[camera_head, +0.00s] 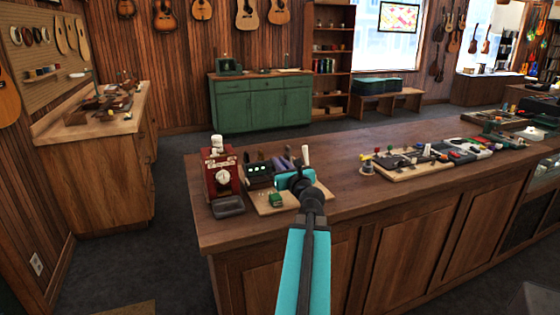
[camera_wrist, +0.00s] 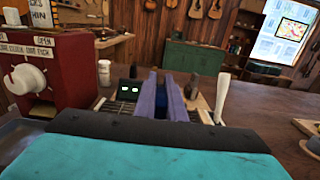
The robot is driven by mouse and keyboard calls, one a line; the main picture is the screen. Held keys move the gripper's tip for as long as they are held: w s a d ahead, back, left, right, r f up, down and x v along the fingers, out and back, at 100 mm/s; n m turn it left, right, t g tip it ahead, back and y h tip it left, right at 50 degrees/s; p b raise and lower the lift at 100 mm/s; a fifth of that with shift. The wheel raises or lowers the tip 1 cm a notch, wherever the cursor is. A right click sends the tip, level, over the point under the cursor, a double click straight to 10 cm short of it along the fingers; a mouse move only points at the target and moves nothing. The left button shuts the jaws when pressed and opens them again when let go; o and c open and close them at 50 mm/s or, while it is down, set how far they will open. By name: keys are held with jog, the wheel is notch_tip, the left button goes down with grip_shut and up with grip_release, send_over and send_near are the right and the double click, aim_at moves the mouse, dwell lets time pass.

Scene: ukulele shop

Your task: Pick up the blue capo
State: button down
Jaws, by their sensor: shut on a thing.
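My gripper (camera_wrist: 168,82) shows two purple fingers in the wrist view, shut on the blue capo (camera_wrist: 166,108). Only a narrow dark blue part of the capo shows between the fingers, so its full shape is hidden. In the head view my gripper (camera_head: 290,162) is over the left part of the wooden counter, above a light board (camera_head: 258,206). The capo cannot be made out there behind my teal and black arm. I cannot tell whether the capo still touches what is below it.
A red machine with a dial (camera_head: 221,174) stands left of my gripper, with a dark tray (camera_head: 228,207) before it. A black box with green lights (camera_head: 259,170) and a green block (camera_head: 276,199) are close. A white handle (camera_wrist: 222,98) stands right. Bare counter (camera_head: 340,172) lies further right.

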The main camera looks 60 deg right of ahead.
jog(key=shift+v, duration=0.95)
jog(key=shift+a+b, duration=0.3)
jog(key=shift+b, duration=0.7)
jog(key=b, duration=0.4)
jog(key=shift+s+a, duration=0.15)
jog(key=shift+a, duration=0.15)
jog(key=s+a+b, duration=0.1)
jog(key=b, duration=0.5)
jog(key=s+a+b, duration=0.2)
jog(key=b, duration=0.1)
jog(key=shift+r, duration=0.35)
jog(key=shift+r, duration=0.1)
